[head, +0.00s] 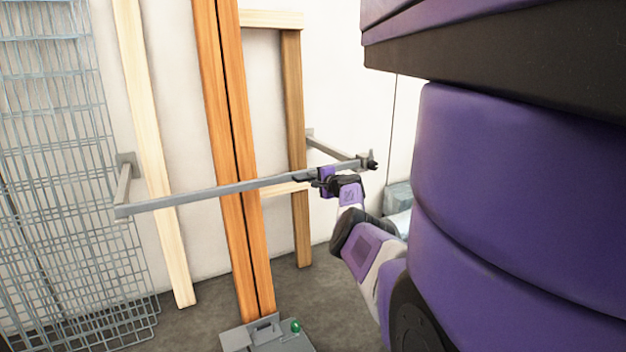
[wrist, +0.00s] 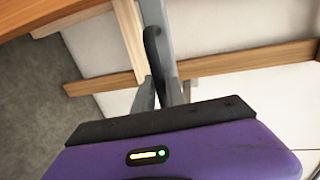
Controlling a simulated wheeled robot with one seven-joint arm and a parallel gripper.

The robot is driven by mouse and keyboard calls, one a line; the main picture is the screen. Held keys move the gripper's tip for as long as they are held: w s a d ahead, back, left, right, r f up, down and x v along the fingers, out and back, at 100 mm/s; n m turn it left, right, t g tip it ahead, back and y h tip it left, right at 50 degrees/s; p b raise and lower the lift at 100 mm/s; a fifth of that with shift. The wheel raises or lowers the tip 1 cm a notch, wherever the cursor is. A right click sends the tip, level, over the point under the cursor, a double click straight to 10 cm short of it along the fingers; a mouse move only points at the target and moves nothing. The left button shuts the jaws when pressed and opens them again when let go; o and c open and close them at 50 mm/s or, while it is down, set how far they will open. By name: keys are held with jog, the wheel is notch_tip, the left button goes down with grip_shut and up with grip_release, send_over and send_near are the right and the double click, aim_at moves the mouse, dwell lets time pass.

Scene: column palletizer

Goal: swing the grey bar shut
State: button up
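The grey bar (head: 220,189) runs across the front of two upright orange boards. Its left end is at a bracket arm (head: 124,185) from the wall. Its right end lies at or very near the dark-tipped end of the right bracket arm (head: 335,150); I cannot tell if it is seated there. My gripper (head: 312,180) is at the bar's right part, close to that bracket and seemingly touching the bar. In the wrist view the bar (wrist: 168,45) runs up beside a dark curved finger (wrist: 152,50). Whether the fingers clasp the bar is unclear.
A wire mesh panel (head: 60,130) stands at the left. A pale board (head: 150,150) and a brown wooden frame (head: 291,100) lean at the wall. A grey box with a green knob (head: 296,326) sits on the floor (head: 325,290) below the boards.

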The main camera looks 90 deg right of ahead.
jog(key=shift+o, duration=0.2)
jog(key=shift+w+d+r, duration=0.15)
jog(key=shift+w+r, duration=0.05)
jog(key=shift+r, duration=0.35)
jog(key=shift+s+a+r+p, duration=0.2)
jog(key=shift+s+a+p, duration=0.1)
jog(key=shift+p, duration=0.55)
jog(key=f+p+v, duration=0.1)
jog(key=p+v, duration=0.3)
jog(key=v, duration=0.3)
jog(key=shift+a, duration=0.2)
jog(key=shift+s+f, duration=0.15)
jog(key=shift+s, duration=0.05)
